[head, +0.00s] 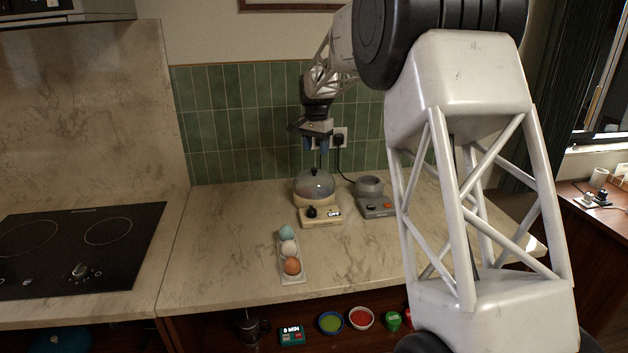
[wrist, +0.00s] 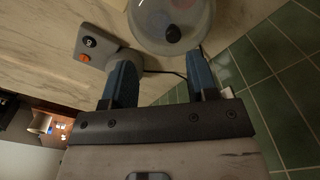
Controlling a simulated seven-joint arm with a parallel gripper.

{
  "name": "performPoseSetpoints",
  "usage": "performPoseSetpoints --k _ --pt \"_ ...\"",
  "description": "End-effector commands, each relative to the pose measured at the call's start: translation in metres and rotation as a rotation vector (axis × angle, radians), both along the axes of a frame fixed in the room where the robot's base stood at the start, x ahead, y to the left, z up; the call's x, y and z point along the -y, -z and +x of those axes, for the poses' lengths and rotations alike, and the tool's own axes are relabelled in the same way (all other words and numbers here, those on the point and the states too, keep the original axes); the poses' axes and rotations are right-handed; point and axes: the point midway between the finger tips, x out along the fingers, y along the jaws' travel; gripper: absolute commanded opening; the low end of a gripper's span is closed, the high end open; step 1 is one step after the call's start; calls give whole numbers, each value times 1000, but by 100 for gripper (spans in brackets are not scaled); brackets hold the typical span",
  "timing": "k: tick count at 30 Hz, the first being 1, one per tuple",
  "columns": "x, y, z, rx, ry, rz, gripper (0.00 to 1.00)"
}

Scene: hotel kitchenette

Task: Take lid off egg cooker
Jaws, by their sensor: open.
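The egg cooker (head: 320,220) stands on the counter near the tiled wall, with a cream base, a dark dial and a small display. Its clear domed lid (head: 315,184) sits on top and also shows at the top of the wrist view (wrist: 150,22), with a dark round knob (wrist: 172,34) on it. My gripper (head: 316,146) is above the lid, apart from it, pointing down. In the wrist view my gripper (wrist: 160,64) has its two blue fingers spread with nothing between them. The lid's knob lies ahead of the gap between the fingertips.
A grey appliance (head: 375,204) with a cord to the wall socket (head: 338,138) stands just right of the cooker. A white tray (head: 292,279) with three eggs lies in front. A black cooktop (head: 75,250) is at left. Bowls and a timer (head: 291,334) sit below the counter.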

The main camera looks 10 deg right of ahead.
Motion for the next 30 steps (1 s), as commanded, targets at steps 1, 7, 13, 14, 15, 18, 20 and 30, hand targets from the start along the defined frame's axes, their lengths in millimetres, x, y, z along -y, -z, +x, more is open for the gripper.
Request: performPoseSetpoints --k 1,7,13,14,15,18,20,30 --pt "0 5 8 -4 9 0 53" --pt "0 14 24 -9 32 1 53" --pt "0 15 25 -9 34 1 53" --pt "0 15 25 -9 34 1 53" --pt "0 15 25 -9 34 1 53" --pt "0 15 25 -9 34 1 53" --pt "0 17 25 -11 34 1 53" --pt "0 40 24 -11 34 1 53"
